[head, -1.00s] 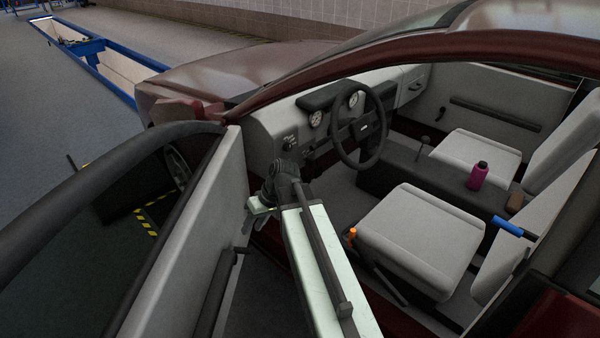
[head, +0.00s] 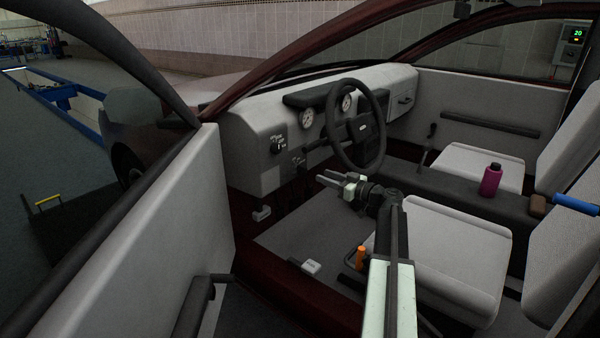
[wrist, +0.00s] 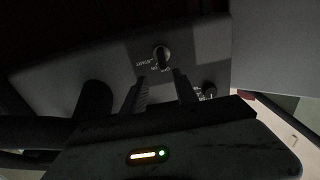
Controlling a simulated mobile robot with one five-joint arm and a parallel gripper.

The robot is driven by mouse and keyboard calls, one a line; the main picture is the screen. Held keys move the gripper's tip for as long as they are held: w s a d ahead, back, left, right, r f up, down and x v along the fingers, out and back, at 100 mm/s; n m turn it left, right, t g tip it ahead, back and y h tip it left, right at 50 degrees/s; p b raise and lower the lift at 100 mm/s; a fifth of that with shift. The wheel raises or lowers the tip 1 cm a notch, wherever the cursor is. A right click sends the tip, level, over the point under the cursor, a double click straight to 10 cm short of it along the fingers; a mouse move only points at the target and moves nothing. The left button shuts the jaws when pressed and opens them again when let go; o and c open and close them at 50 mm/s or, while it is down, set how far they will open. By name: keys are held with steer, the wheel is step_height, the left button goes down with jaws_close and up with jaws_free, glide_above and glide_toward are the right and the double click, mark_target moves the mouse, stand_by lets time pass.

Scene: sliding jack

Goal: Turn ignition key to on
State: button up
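A dark rotary switch (wrist: 160,55) with small light lettering around it shows on the grey dash panel in the wrist view; I cannot read the lettering well enough to be sure it is the ignition. In the head view, a dark knob with white marks (head: 277,146) sits on the dash left of the steering wheel, and a dark fitting (head: 299,160) is just right of and below it. My gripper (head: 321,179) is open and empty, below and right of these, pointing left toward the dash. Its two fingers (wrist: 161,90) stand apart in the wrist view, with the switch beyond the gap.
The steering wheel (head: 356,127) is above and right of my gripper. The open door (head: 170,220) stands at the left. The driver's seat (head: 440,245) is at the right, with an orange-topped lever (head: 361,257) beside it. A small knob (wrist: 209,90) is near the right finger.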

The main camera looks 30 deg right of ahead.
mark_target(307, 170)
steer(key=x, duration=1.1)
steer(key=shift+s+a+f, duration=0.1)
steer(key=shift+s+a, duration=0.05)
steer(key=shift+a, duration=0.05)
